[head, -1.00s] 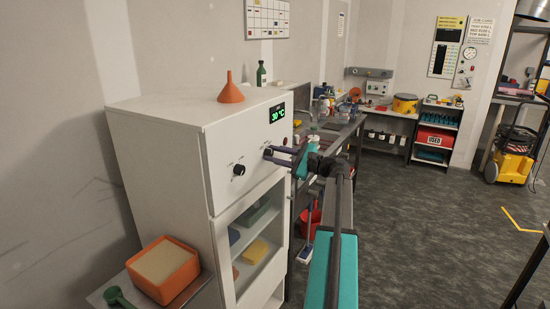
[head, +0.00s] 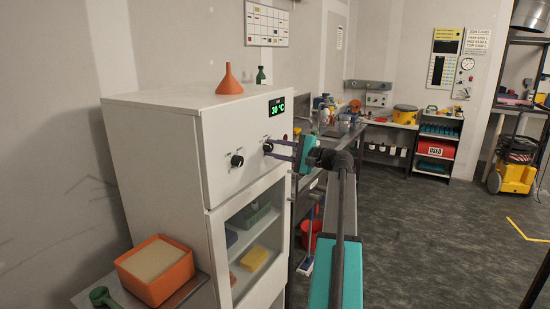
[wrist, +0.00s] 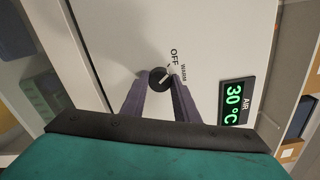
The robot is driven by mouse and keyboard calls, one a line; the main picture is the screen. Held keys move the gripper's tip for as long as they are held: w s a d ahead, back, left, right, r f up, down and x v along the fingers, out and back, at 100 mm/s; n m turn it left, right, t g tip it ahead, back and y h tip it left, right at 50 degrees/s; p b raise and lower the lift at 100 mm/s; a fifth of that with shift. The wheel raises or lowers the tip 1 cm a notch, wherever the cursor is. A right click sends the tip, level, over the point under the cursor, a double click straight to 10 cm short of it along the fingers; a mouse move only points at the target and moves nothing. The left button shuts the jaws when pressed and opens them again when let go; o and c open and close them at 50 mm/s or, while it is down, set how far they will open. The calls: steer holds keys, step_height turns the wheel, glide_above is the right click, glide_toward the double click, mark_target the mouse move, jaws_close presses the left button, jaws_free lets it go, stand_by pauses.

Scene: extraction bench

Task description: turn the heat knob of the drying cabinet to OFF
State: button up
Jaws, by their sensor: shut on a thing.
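The drying cabinet (head: 225,150) is a white unit with a green 30 °C display (head: 277,107) and two black knobs on its upper front. My gripper (head: 271,148) has its purple fingers on the right-hand knob (head: 267,147). In the wrist view the fingers (wrist: 158,86) are shut on the heat knob (wrist: 158,77), one on each side. OFF and WARM are printed just above it. The knob's white mark points up and right, towards these labels; I cannot tell exactly which one. The air display (wrist: 234,101) also reads 30 °C.
The other black knob (head: 237,160) is left of my gripper. An orange funnel (head: 229,80) and a green bottle (head: 261,76) stand on top of the cabinet. An orange tub (head: 154,268) stands at front left.

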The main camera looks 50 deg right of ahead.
steer(key=shift+f+n+b, duration=0.1)
steer(key=shift+n+b, duration=0.55)
steer(key=shift+n, duration=0.05)
steer(key=o, duration=1.1)
steer(key=shift+c, duration=0.2)
steer(key=shift+s, duration=0.1)
steer(key=b+v, duration=0.3)
steer(key=v, duration=1)
steer(key=shift+s, duration=0.35)
